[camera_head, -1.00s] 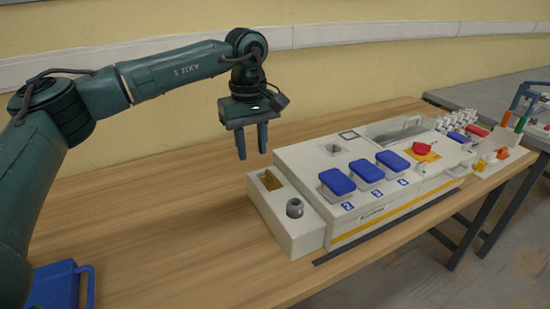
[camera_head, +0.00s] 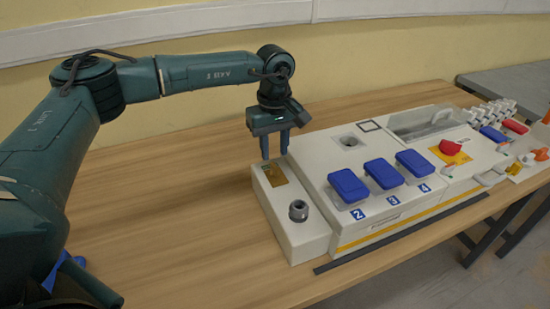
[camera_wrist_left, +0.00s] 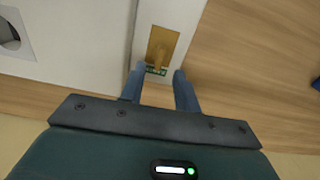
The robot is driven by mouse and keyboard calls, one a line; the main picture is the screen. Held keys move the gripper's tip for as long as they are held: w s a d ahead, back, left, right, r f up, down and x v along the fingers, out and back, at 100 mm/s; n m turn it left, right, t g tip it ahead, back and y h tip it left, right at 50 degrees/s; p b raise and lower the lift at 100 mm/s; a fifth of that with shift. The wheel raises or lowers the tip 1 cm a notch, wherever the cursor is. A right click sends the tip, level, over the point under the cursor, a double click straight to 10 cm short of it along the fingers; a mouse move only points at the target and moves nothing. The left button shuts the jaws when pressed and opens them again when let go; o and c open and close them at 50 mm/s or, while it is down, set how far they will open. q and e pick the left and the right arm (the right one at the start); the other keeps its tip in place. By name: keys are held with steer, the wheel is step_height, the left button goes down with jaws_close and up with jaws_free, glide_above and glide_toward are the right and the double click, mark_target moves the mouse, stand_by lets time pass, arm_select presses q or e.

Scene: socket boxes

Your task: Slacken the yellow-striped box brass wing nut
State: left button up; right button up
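The yellow-striped box (camera_head: 345,218) is a long white unit on the wooden table, with a yellow stripe along its lower front. At its left end is a narrow white section (camera_head: 297,235) with a brass-coloured plate (camera_head: 272,177) on top. In the left wrist view the brass plate (camera_wrist_left: 162,42) has a small raised brass piece (camera_wrist_left: 159,58) near its lower end, perhaps the wing nut; its shape is unclear. My left gripper (camera_head: 275,154) is open and empty, pointing down just above and behind the plate. In the left wrist view its fingers (camera_wrist_left: 159,76) are either side of the plate's near end, apart from it.
A grey round fitting (camera_head: 298,209) stands up on the narrow section. Blue covers (camera_head: 383,173) and a red knob (camera_head: 450,147) sit on the long box. The table's left part (camera_head: 170,200) is largely clear. A wall stands behind.

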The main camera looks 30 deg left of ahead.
mark_target(275, 165)
arm_select(q)
steer(key=shift+f, duration=2.15)
steer(key=shift+c, duration=0.2)
jaws_close()
